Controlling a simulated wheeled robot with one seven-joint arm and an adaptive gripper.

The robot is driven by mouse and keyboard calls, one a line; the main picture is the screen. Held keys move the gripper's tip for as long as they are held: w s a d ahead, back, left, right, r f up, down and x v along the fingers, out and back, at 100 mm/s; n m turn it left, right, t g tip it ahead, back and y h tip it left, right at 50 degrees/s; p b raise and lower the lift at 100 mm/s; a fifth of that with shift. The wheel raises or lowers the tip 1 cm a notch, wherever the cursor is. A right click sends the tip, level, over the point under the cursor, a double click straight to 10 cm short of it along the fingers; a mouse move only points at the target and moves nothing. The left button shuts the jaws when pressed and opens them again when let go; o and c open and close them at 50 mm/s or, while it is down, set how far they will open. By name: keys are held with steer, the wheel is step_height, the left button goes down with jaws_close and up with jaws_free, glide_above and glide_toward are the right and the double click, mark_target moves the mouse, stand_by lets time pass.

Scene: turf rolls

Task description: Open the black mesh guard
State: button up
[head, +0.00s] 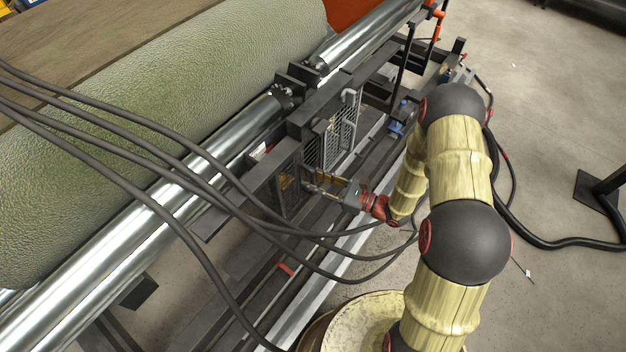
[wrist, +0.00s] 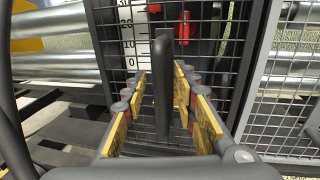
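The black mesh guard (wrist: 215,75) fills the middle of the wrist view and looks closed in its dark frame. Its upright black bar handle (wrist: 163,110) stands in front of the mesh. My gripper (wrist: 159,82) is open, with its yellow-padded fingers on either side of the handle. Gaps show between the pads and the handle, so it is not gripped. In the head view my gripper (head: 311,188) reaches leftward to the guard (head: 288,190), which is partly hidden by cables and dark framework.
A grey mesh panel (wrist: 288,90) stands right of the guard; it also shows in the head view (head: 341,128). A white scale (wrist: 129,40) and red parts (wrist: 183,28) show behind the mesh. Metal rollers (head: 165,205) and a turf roll (head: 190,90) lie beyond. Black cables (head: 150,165) cross the head view.

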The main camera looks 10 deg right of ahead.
steer(key=shift+c, duration=0.9)
jaws_close()
